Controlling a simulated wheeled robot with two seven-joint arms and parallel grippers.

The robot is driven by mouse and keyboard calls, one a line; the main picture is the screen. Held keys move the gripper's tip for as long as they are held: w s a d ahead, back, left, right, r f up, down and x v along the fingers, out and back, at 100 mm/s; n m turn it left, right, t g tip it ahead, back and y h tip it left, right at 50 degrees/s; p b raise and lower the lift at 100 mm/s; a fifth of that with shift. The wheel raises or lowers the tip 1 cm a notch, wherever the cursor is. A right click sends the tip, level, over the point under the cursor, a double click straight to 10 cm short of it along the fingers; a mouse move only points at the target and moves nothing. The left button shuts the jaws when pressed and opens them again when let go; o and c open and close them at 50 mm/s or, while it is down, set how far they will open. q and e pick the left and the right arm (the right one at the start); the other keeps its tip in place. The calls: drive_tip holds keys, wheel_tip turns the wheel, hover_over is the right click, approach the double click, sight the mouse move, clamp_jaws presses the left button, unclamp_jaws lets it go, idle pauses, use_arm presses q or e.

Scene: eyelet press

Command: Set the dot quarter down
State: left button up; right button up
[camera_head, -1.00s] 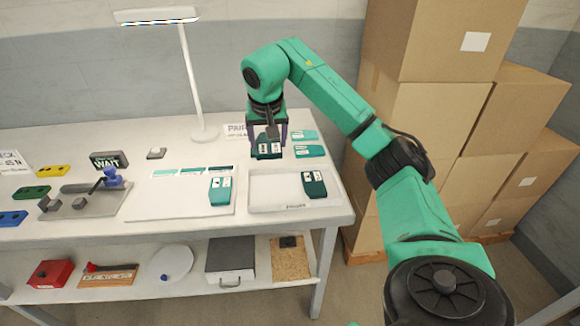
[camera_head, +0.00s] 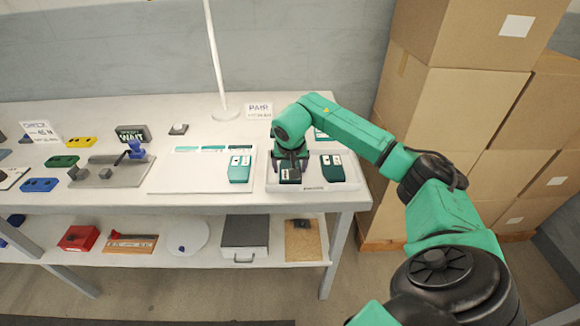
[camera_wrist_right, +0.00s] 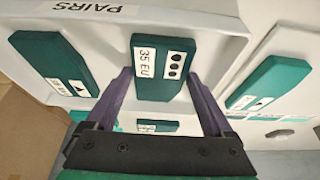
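The dot quarter is a dark green block with a white label, dots and "35 EU", seen in the right wrist view (camera_wrist_right: 150,85). In the head view it shows at the left part of the pairs tray (camera_head: 290,176). My left gripper is not in view.
A teal quarter (camera_head: 240,168) lies on the white board (camera_head: 190,182) left of the tray. Another teal piece (camera_head: 320,134) lies behind the tray, partly hidden by my arm. Stacked cartons (camera_head: 440,110) stand at the right.

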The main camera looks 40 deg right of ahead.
drive_tip(key=shift+r, duration=0.3)
drive_tip(key=b+v, duration=0.1)
drive_tip(key=v, duration=1)
drive_tip(key=shift+s+a+r, duration=0.1)
drive_tip(key=shift+r, duration=0.25)
drive_tip(key=shift+f, duration=0.1)
